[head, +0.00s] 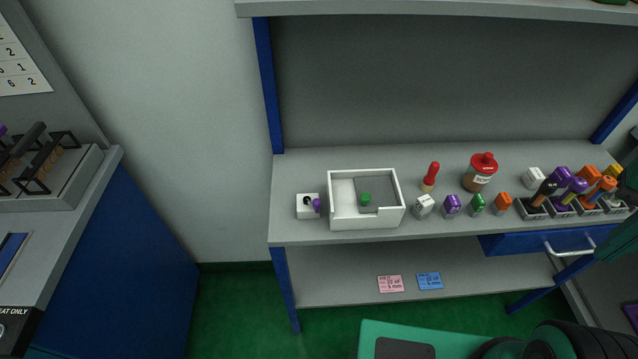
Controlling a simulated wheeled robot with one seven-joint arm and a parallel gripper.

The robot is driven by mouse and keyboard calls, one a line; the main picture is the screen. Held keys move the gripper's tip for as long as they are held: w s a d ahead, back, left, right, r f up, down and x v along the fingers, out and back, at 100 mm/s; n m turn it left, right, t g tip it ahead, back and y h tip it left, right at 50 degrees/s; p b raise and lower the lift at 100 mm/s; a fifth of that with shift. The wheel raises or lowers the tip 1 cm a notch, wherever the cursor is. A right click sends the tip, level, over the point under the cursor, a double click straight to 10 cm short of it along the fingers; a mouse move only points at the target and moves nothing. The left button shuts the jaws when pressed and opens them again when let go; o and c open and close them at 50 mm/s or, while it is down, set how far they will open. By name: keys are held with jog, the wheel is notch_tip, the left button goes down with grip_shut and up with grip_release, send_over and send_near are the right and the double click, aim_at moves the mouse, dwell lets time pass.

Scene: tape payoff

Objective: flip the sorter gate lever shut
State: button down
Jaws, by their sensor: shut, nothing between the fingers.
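No part that I can surely name as the sorter gate lever shows. A small white block (304,212) with a dark spot and a purple knob (317,205) stands at the left end of the blue-framed bench; I cannot tell if this is the lever. Right beside it is a white open-topped box (364,224) with a grey plate and a green knob (366,199) inside. At the far left, a grey unit (60,185) carries dark bars and hoops; its parts are too cut off to identify. My gripper is not in view.
The bench (290,170) also holds a red-handled tool (431,174), a red-lidded jar (481,172), several small coloured blocks and a row of bins with coloured handles. A blue drawer (515,245) is below right. Pink (390,284) and blue (429,281) labels lie on the lower shelf.

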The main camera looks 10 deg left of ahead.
jog(key=w+a+r+n+t+h, duration=0.1)
jog(key=w+a+n, duration=0.1)
jog(key=w+a, duration=0.7)
jog(key=w+a+r+n+t, duration=0.15)
jog(key=w+a, duration=0.35)
jog(key=a, duration=0.7)
jog(key=s+a+n, duration=0.1)
jog(key=s+a, duration=0.2)
jog(key=a, duration=1)
jog(key=s+a+f+n+t+y, duration=0.1)
jog(key=s+a, duration=0.3)
jog(key=a, duration=1)
jog(key=shift+f+n, duration=0.15)
jog(key=shift+n, duration=0.3)
jog(key=shift+w+d+f+t, duration=0.1)
jog(key=shift+t, duration=0.15)
jog(key=x, duration=1)
jog(key=shift+a, duration=0.35)
